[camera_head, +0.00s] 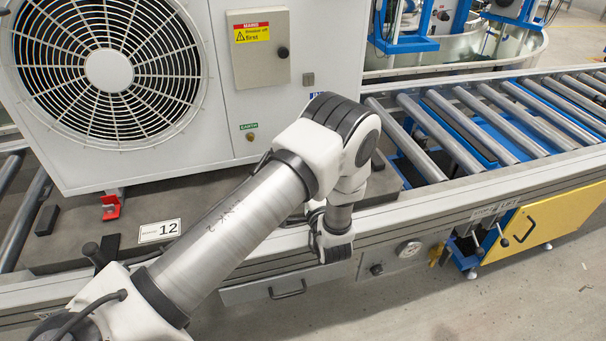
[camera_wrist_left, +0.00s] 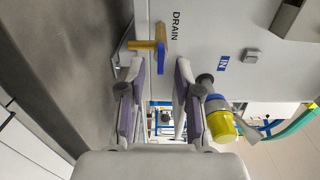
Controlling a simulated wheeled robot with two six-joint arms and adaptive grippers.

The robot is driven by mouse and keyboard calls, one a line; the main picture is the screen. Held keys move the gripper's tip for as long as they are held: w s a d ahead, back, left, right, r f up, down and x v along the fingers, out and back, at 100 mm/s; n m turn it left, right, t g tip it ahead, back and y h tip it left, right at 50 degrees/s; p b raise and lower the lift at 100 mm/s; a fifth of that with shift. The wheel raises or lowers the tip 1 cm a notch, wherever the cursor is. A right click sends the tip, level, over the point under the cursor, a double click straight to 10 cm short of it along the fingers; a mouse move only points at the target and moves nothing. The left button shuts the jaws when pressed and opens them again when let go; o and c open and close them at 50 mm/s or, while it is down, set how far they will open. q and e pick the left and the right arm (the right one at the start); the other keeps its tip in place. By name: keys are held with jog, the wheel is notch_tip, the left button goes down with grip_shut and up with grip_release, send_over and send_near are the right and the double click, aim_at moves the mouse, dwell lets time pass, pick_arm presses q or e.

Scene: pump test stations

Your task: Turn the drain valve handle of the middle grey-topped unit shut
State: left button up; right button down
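The left wrist view shows the drain valve as a brass body (camera_wrist_left: 142,45) on the unit's light grey panel (camera_wrist_left: 205,30), beside the word DRAIN. Its blue handle (camera_wrist_left: 161,38) lies crosswise to the brass body. My left gripper (camera_wrist_left: 160,68) is open, its two fingers apart and pointing toward the valve. The handle's near end shows between the fingertips; I cannot tell if they touch. In the head view a white unit with a round fan (camera_head: 225,85) stands on the conveyor; its top is out of frame. My left arm hides its gripper and the valve there. My right gripper is not in view.
A yellow and blue hose fitting (camera_wrist_left: 220,120) sits close beside one finger in the left wrist view. Bare conveyor rollers (camera_head: 470,120) lie right of the unit. A number 12 plate (camera_head: 159,230) and a red clamp (camera_head: 110,207) are at the unit's front.

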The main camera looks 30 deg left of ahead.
pick_arm(q)
jog(key=v, duration=0.9)
jog(key=shift+w, duration=0.1)
jog(key=s+a+r+g+p, duration=0.2)
jog(key=s+a+p, duration=0.2)
jog(key=a+p, duration=0.2)
jog(key=s+f+n+g+h+p, duration=0.1)
jog(key=s+f+g+h+p, duration=0.2)
jog(key=s+f+h, duration=0.5)
jog(key=s+d+f+n+g+h, duration=0.1)
jog(key=s+d+n+g+h, duration=0.2)
jog(key=s+d, duration=0.2)
jog(key=s+d+f+n+g+h, duration=0.2)
jog(key=s+d+n+g, duration=0.2)
jog(key=s, duration=0.7)
jog(key=shift+s+d+f+n+h, duration=0.3)
jog(key=shift+s+d+f+h, duration=0.1)
jog(key=shift+d, duration=0.2)
